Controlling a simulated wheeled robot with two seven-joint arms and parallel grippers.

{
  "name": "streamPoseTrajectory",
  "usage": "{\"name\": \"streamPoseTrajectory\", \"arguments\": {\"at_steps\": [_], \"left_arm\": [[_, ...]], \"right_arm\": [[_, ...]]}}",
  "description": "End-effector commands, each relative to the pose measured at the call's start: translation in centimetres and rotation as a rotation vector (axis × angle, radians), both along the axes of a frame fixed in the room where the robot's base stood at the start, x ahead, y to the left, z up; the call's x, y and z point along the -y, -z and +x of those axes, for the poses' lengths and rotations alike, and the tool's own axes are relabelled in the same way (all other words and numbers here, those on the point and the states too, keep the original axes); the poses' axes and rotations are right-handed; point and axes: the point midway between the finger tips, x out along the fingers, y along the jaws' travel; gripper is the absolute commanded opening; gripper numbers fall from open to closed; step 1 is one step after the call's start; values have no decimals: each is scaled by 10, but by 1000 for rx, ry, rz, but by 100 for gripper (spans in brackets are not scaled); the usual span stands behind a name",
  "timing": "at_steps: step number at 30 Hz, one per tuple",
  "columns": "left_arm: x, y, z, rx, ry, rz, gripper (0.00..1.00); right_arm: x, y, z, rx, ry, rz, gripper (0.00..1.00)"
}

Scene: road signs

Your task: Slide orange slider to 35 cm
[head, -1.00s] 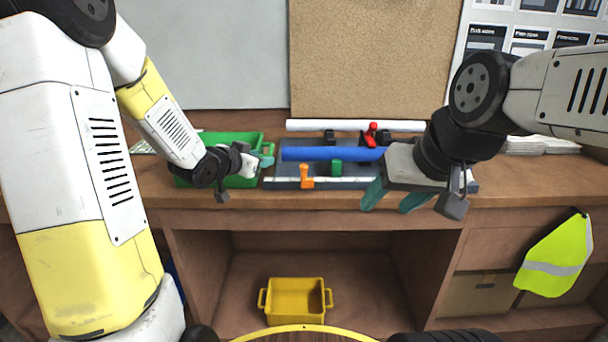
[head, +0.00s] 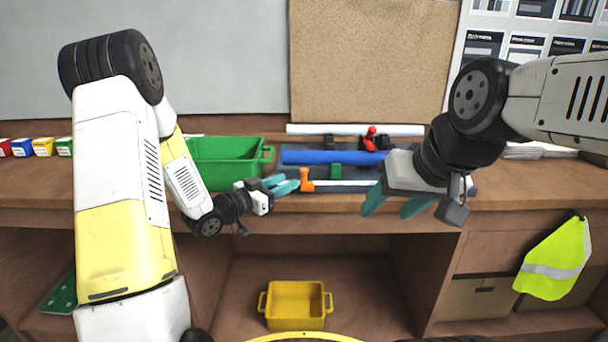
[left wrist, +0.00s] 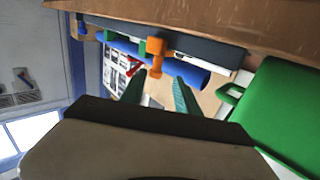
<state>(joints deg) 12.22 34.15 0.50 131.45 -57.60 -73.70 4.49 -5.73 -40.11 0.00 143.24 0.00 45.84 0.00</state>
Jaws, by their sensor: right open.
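The orange slider (head: 306,180) stands on a white rail (head: 348,183) along the front of a dark base on the desk. My left gripper (head: 289,184) is just left of it, its teal fingers pointing at it. In the left wrist view the fingers (left wrist: 160,92) are apart, with the orange slider (left wrist: 157,50) showing ahead in the gap. I see no clear contact. Scale marks are too small to read. My right gripper (head: 397,207) is open and empty, in front of the base's right part, hiding the rail's right end.
A blue tube (head: 325,157), a green block (head: 335,171) and a red-topped part (head: 371,135) are behind the rail. A green bin (head: 225,157) stands to the left. A yellow bin (head: 295,305) sits below the desk. Small coloured boxes (head: 43,147) stand far left.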

Motion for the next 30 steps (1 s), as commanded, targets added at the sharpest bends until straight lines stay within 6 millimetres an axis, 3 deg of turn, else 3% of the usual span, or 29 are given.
{"name": "streamPoseTrajectory", "arguments": {"at_steps": [5, 18, 29, 30], "left_arm": [[9, 3, 2, 12, 25, -35, 38], [53, 2, 46, 12, 24, -33, 38], [58, 2, 52, 11, 21, -33, 38], [58, 2, 52, 11, 21, -33, 34]], "right_arm": [[0, 0, 0, 0, 0, 0, 56], [0, 0, 0, 0, 0, 0, 56], [0, 0, 0, 0, 0, 0, 56], [0, 0, 0, 0, 0, 0, 56]]}}
